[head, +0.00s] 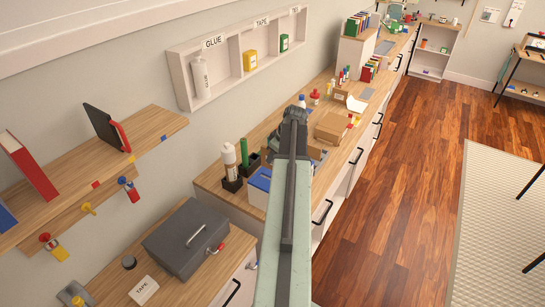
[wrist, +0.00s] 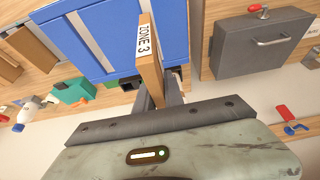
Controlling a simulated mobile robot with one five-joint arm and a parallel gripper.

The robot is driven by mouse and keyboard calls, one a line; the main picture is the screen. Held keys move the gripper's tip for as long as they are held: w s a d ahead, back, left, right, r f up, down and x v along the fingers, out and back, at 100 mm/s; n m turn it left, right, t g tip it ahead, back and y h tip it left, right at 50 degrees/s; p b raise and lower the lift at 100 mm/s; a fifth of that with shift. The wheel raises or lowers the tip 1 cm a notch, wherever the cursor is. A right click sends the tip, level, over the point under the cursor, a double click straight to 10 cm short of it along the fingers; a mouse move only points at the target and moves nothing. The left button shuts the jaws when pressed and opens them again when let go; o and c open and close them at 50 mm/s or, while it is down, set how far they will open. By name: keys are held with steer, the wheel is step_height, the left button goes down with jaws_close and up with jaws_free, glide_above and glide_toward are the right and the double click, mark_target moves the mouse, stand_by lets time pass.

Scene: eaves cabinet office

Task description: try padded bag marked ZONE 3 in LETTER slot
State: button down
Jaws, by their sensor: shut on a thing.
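The padded bag (wrist: 150,62) shows in the wrist view as a narrow tan slab, edge-on, with a white ZONE 3 label. My gripper (wrist: 159,90) is shut on its near end. Behind the bag is a large blue surface (wrist: 95,40) with pale stripes. The bag overlaps it in the picture, and I cannot tell whether they touch. No LETTER marking is readable. In the head view my gripper (head: 292,118) is over the counter, and my arm hides the bag. A blue-topped white box (head: 260,181) stands just left of my arm.
A grey metal box (head: 187,238) with a handle sits at lower left, by a TAPE card (head: 144,289). Dark holders (head: 232,183) with bottles stand beside the blue-topped box. A cardboard box (head: 330,127) is right of my gripper. The wooden floor (head: 390,220) is clear.

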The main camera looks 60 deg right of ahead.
mark_target(271, 168)
steer(key=shift+f+b, duration=2.2)
steer(key=shift+f, duration=0.45)
steer(key=shift+s+f+b, duration=0.15)
steer(key=shift+f+b, duration=2.05)
stand_by(0.5)
